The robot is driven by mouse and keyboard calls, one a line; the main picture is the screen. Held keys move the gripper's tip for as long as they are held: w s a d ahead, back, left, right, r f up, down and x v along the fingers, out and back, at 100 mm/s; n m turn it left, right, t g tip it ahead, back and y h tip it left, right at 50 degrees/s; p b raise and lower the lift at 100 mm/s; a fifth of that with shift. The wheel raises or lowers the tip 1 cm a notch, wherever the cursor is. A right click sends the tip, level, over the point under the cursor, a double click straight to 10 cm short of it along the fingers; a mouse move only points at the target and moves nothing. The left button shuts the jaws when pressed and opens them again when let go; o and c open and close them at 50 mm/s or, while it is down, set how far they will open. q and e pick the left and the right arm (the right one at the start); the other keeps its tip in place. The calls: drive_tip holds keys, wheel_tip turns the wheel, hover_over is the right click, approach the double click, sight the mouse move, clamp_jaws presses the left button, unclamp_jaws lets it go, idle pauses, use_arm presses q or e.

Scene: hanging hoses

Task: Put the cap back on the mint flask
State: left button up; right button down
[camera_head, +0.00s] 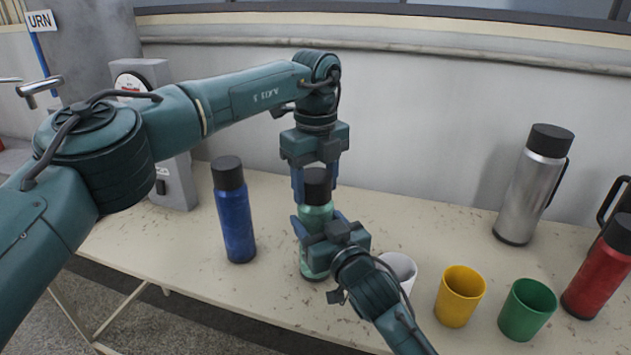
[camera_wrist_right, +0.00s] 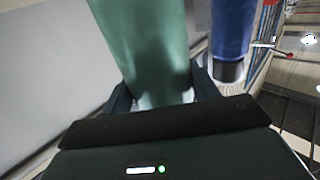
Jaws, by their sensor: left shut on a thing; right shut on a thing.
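The mint flask (camera_head: 312,262) stands upright on the table in the middle of the head view. My right gripper (camera_head: 318,222) is shut around its upper body. In the right wrist view, the flask (camera_wrist_right: 150,50) fills the space between the fingers of this gripper (camera_wrist_right: 160,96). The black cap (camera_head: 316,186) is at the top of the flask, in line with it. My left gripper (camera_head: 315,176) comes down from above and is shut on the cap. No gap shows between cap and flask, but I cannot tell whether it is screwed on.
A blue flask (camera_head: 235,215) stands to the left. A white cup (camera_head: 401,268), yellow cup (camera_head: 460,295) and green cup (camera_head: 526,309) stand to the right. A steel flask (camera_head: 530,190) and red flask (camera_head: 600,272) are farther right. The wall (camera_head: 430,130) is close behind.

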use_arm(q)
drive_tip(key=m, duration=1.3)
drive_tip(key=shift+m, duration=0.3)
drive_tip(key=m, duration=0.6)
drive_tip(key=shift+m, duration=0.3)
drive_tip(key=m, duration=0.6)
drive_tip(key=o, duration=1.1)
drive_tip(key=shift+f, duration=0.1)
drive_tip(key=shift+o, duration=0.2)
wheel_tip(320, 180, up, 12)
